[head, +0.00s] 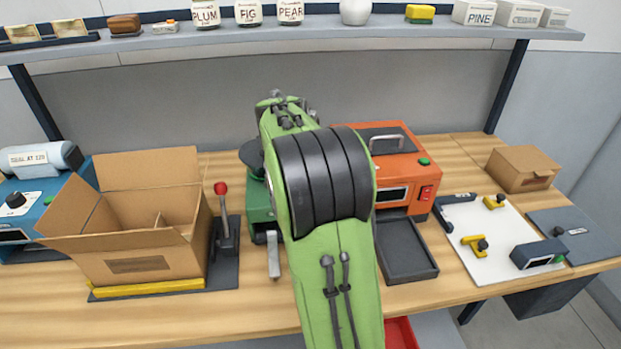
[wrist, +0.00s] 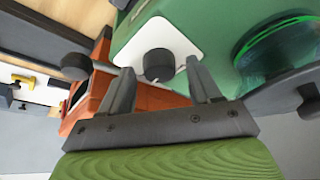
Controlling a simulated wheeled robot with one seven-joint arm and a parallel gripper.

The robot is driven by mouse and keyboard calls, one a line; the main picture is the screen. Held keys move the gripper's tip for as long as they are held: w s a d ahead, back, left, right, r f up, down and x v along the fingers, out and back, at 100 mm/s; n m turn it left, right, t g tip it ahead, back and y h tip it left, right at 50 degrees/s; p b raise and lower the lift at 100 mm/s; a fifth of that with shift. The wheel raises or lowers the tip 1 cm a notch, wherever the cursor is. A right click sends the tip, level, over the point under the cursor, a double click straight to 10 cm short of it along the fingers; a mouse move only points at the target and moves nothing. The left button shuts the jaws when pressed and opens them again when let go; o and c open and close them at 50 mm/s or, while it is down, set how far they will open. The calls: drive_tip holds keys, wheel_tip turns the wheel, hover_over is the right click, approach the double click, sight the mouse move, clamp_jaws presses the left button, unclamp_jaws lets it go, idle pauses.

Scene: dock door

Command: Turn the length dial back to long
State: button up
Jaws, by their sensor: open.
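The length dial (wrist: 158,65) is a dark round knob on a white plate (wrist: 172,40) on the front of the green machine (wrist: 205,22). My gripper (wrist: 158,74) is open in the wrist view, with one fingertip on each side of the dial and a gap to it on both sides. I cannot tell how deep the fingers reach along it. No lettering on the plate is legible. In the head view the green machine (head: 259,208) is mostly hidden behind my green arm, and the dial and gripper are hidden too.
An orange machine (head: 398,172) stands right of the green one, with a dark tray (head: 405,262) before it. A lever with a red knob (head: 222,190) and an open cardboard box (head: 140,262) are at left. In the wrist view a round dark part (wrist: 285,95) is close at right.

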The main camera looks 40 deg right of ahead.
drive_tip(key=p+v, duration=0.6)
drive_tip(key=v, duration=0.9)
drive_tip(key=shift+a+r, duration=0.15)
drive_tip(key=shift+r, duration=0.15)
drive_tip(key=s+a+f+n+t+y, duration=0.2)
drive_tip(key=s+a+n, duration=0.5)
drive_tip(key=s+a, duration=0.2)
drive_tip(key=s+a+f+n+t+y, duration=0.2)
drive_tip(key=s+a+f+n, duration=0.1)
drive_tip(key=s+a+n, duration=0.4)
drive_tip(key=s+a, duration=0.2)
drive_tip(key=a, duration=0.2)
drive_tip(key=shift+a+f, duration=0.15)
drive_tip(key=shift+f, duration=0.15)
drive_tip(key=shift+s, duration=0.1)
